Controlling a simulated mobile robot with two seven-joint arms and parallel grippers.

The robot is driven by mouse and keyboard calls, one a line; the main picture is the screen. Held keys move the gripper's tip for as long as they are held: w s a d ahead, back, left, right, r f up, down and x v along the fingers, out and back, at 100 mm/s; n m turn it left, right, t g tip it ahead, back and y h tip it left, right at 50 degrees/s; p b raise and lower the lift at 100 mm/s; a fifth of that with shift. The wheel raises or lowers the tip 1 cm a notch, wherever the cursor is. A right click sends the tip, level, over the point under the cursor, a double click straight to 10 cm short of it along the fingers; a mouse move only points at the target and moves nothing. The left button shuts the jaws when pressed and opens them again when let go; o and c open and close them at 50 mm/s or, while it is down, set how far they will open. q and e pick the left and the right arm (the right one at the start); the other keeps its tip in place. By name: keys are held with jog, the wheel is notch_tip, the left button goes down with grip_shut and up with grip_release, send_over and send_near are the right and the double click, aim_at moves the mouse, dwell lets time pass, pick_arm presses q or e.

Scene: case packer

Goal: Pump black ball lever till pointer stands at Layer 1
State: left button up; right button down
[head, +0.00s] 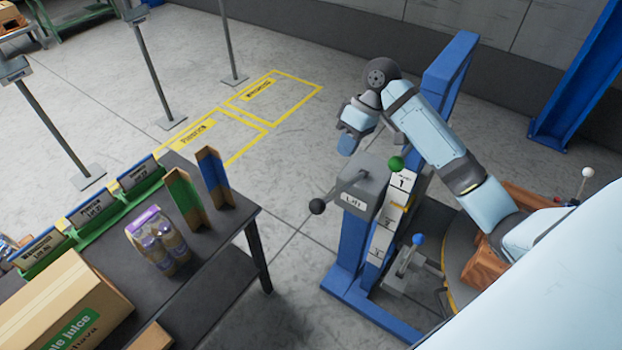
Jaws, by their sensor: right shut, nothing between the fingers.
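The black ball lever (317,207) sticks out to the left from the grey head of the blue lift post (352,250), which carries a "Lift" label. A white scale (381,241) with numbered plates runs down the post's right side, with the plate marked 1 (403,181) at the top. A small yellow mark, perhaps the pointer, shows just below the 1 plate; it is too small to read surely. My right gripper (347,146) is shut and empty, above and behind the lift head, apart from the black ball. My left gripper is out of view.
A green ball (396,164) stands by the top of the scale, and a blue-ball lever (417,240) is lower right. A white-ball lever (586,173) is at the right. A dark table (222,240) with bottles and cartons stands left. Floor between is clear.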

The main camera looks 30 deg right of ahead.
jog(key=shift+s+r, duration=0.2)
jog(key=shift+a, duration=0.1)
send_near(320, 200)
jog(key=x, duration=0.2)
jog(key=b+x, duration=0.2)
jog(key=x, duration=0.2)
jog(key=shift+f+b, duration=0.3)
jog(key=shift+b, duration=0.3)
jog(key=shift+a+f+b, duration=0.25)
jog(key=shift+f+b, duration=0.1)
jog(key=shift+b, duration=0.25)
jog(key=shift+a, duration=0.1)
